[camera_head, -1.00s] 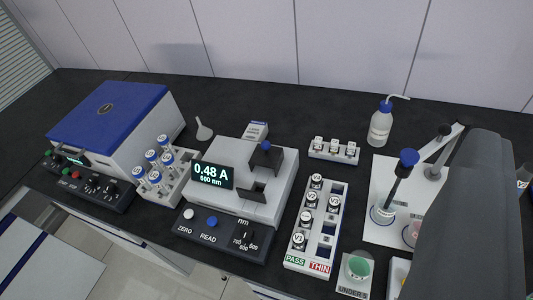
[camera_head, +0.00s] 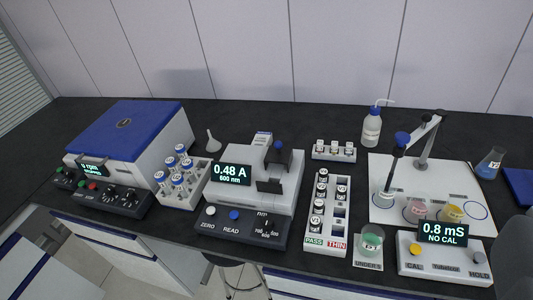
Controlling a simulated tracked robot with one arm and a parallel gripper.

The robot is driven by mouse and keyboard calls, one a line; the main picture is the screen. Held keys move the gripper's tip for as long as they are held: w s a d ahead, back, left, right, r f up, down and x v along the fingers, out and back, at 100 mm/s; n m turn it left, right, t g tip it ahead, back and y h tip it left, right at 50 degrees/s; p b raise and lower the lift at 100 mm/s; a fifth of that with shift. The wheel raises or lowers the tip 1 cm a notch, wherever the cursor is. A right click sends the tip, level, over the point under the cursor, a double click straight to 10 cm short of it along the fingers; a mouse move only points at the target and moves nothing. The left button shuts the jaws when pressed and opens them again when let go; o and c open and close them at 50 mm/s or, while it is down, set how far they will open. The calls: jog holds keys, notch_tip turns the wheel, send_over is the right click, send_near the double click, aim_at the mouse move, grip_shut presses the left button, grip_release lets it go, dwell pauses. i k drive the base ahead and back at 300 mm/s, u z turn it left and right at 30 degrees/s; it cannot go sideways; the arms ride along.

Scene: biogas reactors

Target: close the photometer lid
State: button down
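The photometer (camera_head: 240,197) is a pale box left of the middle of the view, with a lit display (camera_head: 231,174) reading 0.48 A, 600 nm. Its small dark lid (camera_head: 279,158) with a blue knob (camera_head: 278,144) appears raised, standing behind a dark sample well (camera_head: 269,186) on the top. I cannot make out whether a vial sits in the well. My gripper's fingers do not show. Only a grey part, likely of my arm, shows at the right edge, well away from the photometer.
A blue-lidded centrifuge (camera_head: 125,130) and a vial rack (camera_head: 181,184) stand left of the photometer. A PASS/THIN rack (camera_head: 311,243) stands close on its right. Farther right are a conductivity meter (camera_head: 444,262), a probe stand (camera_head: 424,145) and a wash bottle (camera_head: 372,128).

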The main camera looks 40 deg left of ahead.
aim_at(278, 154)
jog(key=u, duration=0.35)
jog(key=i, duration=1.2)
jog(key=z, duration=0.3)
